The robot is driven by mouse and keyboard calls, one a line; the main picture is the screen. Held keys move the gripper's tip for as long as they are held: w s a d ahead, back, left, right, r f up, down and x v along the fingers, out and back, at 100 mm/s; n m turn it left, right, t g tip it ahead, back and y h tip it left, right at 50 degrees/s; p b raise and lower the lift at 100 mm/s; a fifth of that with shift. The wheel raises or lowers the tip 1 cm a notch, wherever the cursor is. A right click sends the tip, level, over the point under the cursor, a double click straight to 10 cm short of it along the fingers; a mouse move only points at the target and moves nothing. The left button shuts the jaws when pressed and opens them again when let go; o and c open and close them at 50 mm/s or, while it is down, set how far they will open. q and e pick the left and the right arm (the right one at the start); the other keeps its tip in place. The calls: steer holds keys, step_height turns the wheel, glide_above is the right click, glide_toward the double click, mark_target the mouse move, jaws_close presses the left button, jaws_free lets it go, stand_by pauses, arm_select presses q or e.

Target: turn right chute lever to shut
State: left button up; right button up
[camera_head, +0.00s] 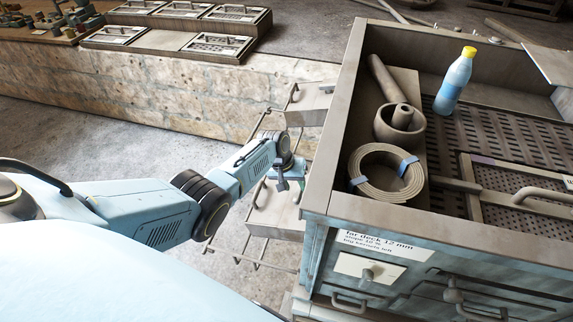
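My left gripper (291,185) hangs beside the left wall of the big deck box, over the nearer grey chute box (276,212). Its two fingers look apart, with nothing visible held between them. A second grey chute box (308,104) sticks out farther back on the same wall. Thin metal rods and handles (264,193) run along the chutes' outer side. I cannot tell which of these is the right chute lever, or whether the gripper touches one. My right gripper is not in view.
The deck box rim (335,130) stands close to the gripper's right. Inside are a belt coil (357,172), a grey cup (400,130) and a blue bottle (455,82). A low stone wall (150,88) runs behind. Bare floor (110,130) lies between.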

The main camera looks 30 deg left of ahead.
arm_select(q)
steer(key=p+v, duration=0.3)
steer(key=v, duration=0.6)
steer(key=shift+r, duration=0.4)
steer(key=shift+s, duration=0.15)
